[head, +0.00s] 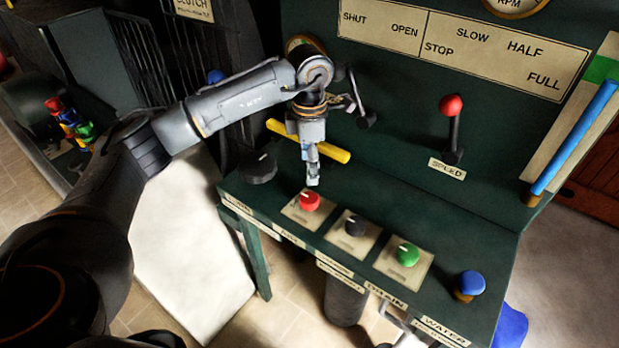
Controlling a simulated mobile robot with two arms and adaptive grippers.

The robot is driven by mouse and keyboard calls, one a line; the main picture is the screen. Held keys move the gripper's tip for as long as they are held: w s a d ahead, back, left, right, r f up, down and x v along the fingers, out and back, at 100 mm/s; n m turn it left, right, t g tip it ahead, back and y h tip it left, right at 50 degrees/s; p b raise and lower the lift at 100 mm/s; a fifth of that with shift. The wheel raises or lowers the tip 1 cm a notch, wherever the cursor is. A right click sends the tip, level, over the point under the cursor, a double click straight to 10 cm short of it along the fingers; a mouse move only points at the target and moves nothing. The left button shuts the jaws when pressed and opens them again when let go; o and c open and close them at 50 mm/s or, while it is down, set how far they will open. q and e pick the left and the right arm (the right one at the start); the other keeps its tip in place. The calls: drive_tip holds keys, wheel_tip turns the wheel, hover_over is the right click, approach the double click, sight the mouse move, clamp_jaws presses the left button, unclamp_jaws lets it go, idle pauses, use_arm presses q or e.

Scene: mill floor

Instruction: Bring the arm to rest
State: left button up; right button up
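My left arm comes in from the left and reaches over the green control desk. Its gripper (312,182) points down just above and behind the red knob (309,200). A small gap seems to lie between fingertips and knob, but I cannot be sure they are apart. The fingers show as one narrow shape, so I cannot tell whether they are open or shut. Nothing is visibly held. My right gripper is not in view.
The desk (440,215) also carries a black knob (355,225), a green knob (407,254) and a blue knob (470,284). A yellow bar (336,153) lies close behind the gripper. The red-tipped speed lever (452,125) and a blue handle (575,138) stand to the right.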

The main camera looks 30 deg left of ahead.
use_arm(q)
drive_tip(key=shift+r, duration=0.7)
